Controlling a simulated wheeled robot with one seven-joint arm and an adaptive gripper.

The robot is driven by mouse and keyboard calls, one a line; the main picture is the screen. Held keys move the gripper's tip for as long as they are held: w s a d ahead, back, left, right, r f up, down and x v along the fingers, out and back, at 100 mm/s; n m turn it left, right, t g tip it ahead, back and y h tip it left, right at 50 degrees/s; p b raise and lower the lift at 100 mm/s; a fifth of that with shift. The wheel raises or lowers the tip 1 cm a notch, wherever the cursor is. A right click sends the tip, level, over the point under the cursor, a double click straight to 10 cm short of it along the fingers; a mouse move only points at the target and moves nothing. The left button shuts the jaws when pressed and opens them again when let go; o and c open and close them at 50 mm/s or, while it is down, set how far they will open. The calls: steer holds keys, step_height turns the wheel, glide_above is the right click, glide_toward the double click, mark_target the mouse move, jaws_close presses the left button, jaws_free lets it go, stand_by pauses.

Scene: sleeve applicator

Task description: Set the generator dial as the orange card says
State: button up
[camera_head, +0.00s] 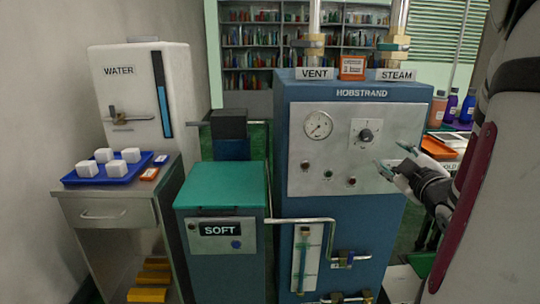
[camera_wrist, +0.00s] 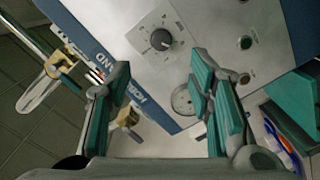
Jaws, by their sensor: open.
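The generator (camera_head: 350,230) is a blue cabinet marked HOBSTRAND with a pale front panel. Its dial (camera_head: 366,135) is a dark round knob on a white plate, right of a round gauge (camera_head: 318,125). In the wrist view the dial (camera_wrist: 160,40) shows ahead of the fingers, near the top. The orange card (camera_head: 352,67) stands on top of the generator between the VENT and STEAM signs; its text is too small to read. My gripper (camera_head: 396,165) is open and empty, just right of the panel and below the dial, apart from it. It also shows in the wrist view (camera_wrist: 155,95).
Small buttons (camera_head: 328,174) sit below the dial. A pipe (camera_head: 300,221) and sight glass (camera_head: 306,255) stick out lower down. The SOFT unit (camera_head: 220,235), WATER tank (camera_head: 145,95) and a blue tray (camera_head: 113,176) with white blocks stand left. Bottles (camera_head: 452,105) stand right.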

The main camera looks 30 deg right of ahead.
mark_target(369, 138)
steer(key=x, duration=0.4)
steer(key=p+x, duration=0.1)
steer(key=x, duration=0.7)
steer(key=shift+w+a, duration=0.1)
steer(key=shift+w, duration=0.4)
steer(key=shift+p, duration=0.3)
jaws_close()
